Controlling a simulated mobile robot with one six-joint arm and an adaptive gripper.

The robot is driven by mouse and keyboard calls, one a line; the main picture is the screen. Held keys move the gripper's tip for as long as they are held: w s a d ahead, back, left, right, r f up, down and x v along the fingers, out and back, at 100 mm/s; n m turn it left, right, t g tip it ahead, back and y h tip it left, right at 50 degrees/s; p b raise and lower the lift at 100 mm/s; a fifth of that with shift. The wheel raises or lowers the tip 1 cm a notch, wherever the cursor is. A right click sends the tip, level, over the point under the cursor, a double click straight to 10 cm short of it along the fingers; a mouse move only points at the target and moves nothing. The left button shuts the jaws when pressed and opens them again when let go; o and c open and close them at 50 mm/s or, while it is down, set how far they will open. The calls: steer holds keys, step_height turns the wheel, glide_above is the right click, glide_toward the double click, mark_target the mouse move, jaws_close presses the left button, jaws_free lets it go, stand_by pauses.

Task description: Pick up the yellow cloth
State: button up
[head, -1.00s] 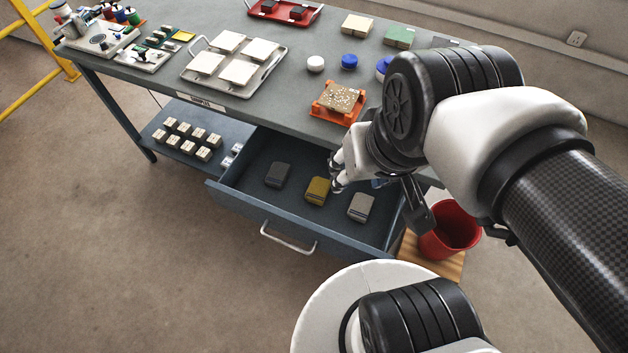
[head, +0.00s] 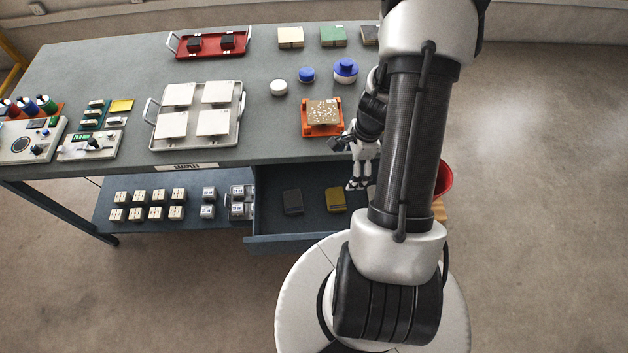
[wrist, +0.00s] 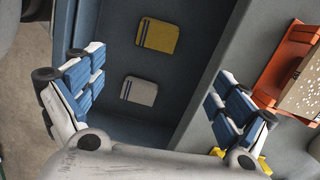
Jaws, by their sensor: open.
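The yellow cloth (head: 335,199) is a small folded pad with dark stripes, lying on the floor of the open drawer (head: 270,239). It also shows at the top middle of the wrist view (wrist: 158,36). My gripper (head: 357,186) is above the drawer, just right of the yellow cloth in the head view, open and apart from it. In the wrist view its fingers (wrist: 155,97) are wide apart with nothing between them. A pale grey cloth (wrist: 140,91) lies nearer the middle between the fingers; my arm mostly hides it in the head view.
A dark grey cloth (head: 292,201) lies left of the yellow one. The table (head: 262,140) overhangs the drawer's back, with an orange stand (head: 322,131) near its edge. A red bin (head: 444,180) stands right of the drawer, partly behind my arm. Floor at the right is clear.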

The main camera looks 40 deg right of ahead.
steer(key=b, duration=0.6)
glide_above(336, 198)
steer(key=s+d, duration=0.1)
steer(key=shift+m, duration=0.3)
step_height(336, 198, down, 12)
steer(key=shift+d+f, duration=0.1)
steer(key=f+b, duration=0.1)
steer(key=f, duration=0.1)
steer(key=f+b, duration=0.2)
steer(key=a+f+b, duration=0.1)
steer(key=f, duration=0.1)
steer(key=shift+w+f, duration=0.1)
steer(key=shift+w, duration=0.3)
steer(key=c, duration=1)
steer(key=shift+r, duration=0.2)
step_height(336, 198, up, 20)
steer(key=p, duration=1.1)
steer(key=shift+f, duration=0.1)
